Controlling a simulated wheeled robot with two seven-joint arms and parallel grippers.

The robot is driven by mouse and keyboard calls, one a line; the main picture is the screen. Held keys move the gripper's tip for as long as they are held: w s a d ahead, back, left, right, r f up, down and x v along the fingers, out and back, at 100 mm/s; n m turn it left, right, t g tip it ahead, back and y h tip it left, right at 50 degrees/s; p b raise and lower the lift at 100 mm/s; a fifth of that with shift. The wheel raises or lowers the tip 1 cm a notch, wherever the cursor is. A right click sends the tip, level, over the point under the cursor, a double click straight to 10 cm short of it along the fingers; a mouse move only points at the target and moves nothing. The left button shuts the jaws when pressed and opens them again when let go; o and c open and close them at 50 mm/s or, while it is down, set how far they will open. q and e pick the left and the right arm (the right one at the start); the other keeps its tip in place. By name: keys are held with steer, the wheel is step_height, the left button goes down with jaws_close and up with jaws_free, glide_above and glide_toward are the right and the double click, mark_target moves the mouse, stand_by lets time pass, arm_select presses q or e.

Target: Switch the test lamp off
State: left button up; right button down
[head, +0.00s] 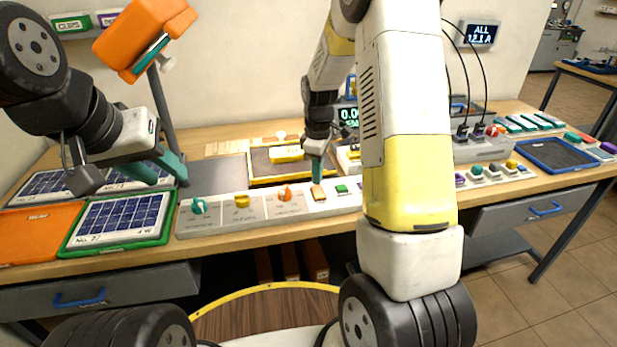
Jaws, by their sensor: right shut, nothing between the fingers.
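A lamp with an orange head (143,38) on a dark stand is at the upper left; I cannot tell whether it is lit or whether it is the test lamp. A long pale control panel (220,223) lies along the bench front. It carries a teal knob (198,206), a yellow knob (242,201), an orange knob (287,193), a tan rocker-like switch (318,193) and a green button (341,188). The labels are too small to read. My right gripper (317,179) is shut and empty, pointing down just above the tan switch. My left gripper (156,172) is open and empty above the solar panels.
A green-framed solar panel (70,247) and an orange tray (40,232) lie at the left. A yellow-edged tray (262,168) stands behind the control panel. A blue tray (553,155) is at the right. My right arm hides part of the bench middle.

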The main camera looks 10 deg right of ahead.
mark_target(317, 187)
steer(key=shift+f, duration=0.9)
stand_by(0.8)
steer(key=shift+r, duration=3.5)
